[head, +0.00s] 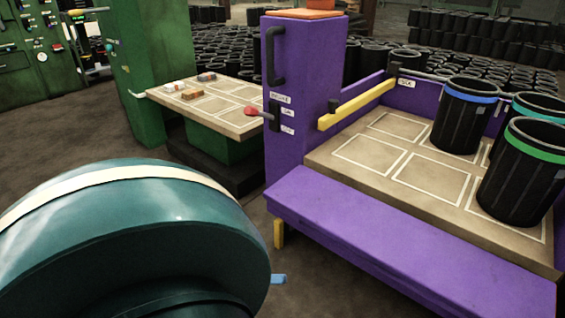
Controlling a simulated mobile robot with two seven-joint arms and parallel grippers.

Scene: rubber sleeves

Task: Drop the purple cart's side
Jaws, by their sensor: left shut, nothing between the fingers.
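The purple cart (303,100) stands at centre right with a tall post at its left corner. A lighter purple panel (385,225) runs along its near edge at about bed level; I cannot tell whether it is hinged. A yellow bar (356,104) slopes from the post to a black bracket near a small label. A red-knobbed lever (253,111) sits on the post beside brake labels, nearer ON. My left arm fills the lower left. Only a small blue tip of my left gripper (279,280) shows, shut and empty, low in front of the cart. My right gripper is out of view.
Several black bins (465,115) with blue, teal and green bands stand on the right of the cart bed (380,135). A green-based table (235,122) with small blocks is behind left. Many black cylinders fill the back.

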